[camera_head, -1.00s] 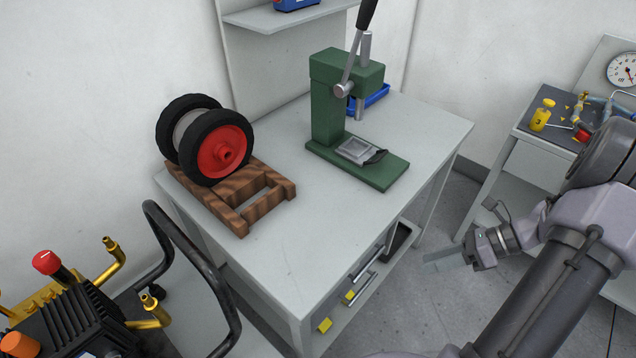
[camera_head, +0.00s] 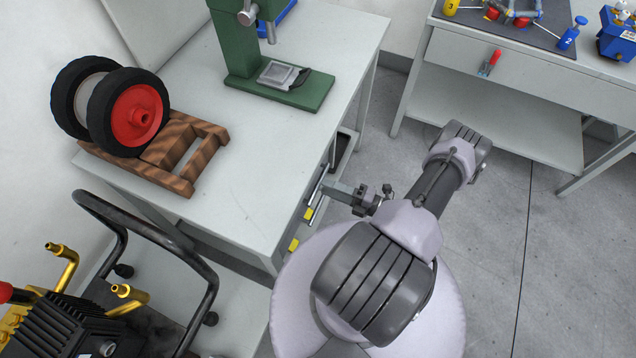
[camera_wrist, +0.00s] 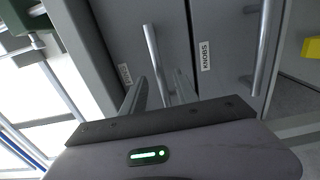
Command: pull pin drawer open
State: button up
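The drawer stack is in the right side of the workbench. In the wrist view, one drawer front (camera_wrist: 118,30) has a small label (camera_wrist: 125,74), too foreshortened to read surely, and a metal bar handle (camera_wrist: 153,55). The neighbouring drawer (camera_wrist: 215,35) is labelled KNOBS and has its own bar handle (camera_wrist: 262,45). My gripper (camera_head: 328,190) is at the drawer fronts in the head view. In the wrist view my gripper (camera_wrist: 155,88) has its fingers apart, with the lower end of the first handle showing between them. Contact with the handle cannot be told. Both drawers look closed.
A black tubular cart handle (camera_head: 140,228) is at left. A second table (camera_head: 480,100) stands at upper right. Open floor (camera_head: 490,230) lies right of the arm.

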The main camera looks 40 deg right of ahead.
aim_at(318, 183)
jog(key=x, duration=0.4)
grip_shut()
dwell(1.4)
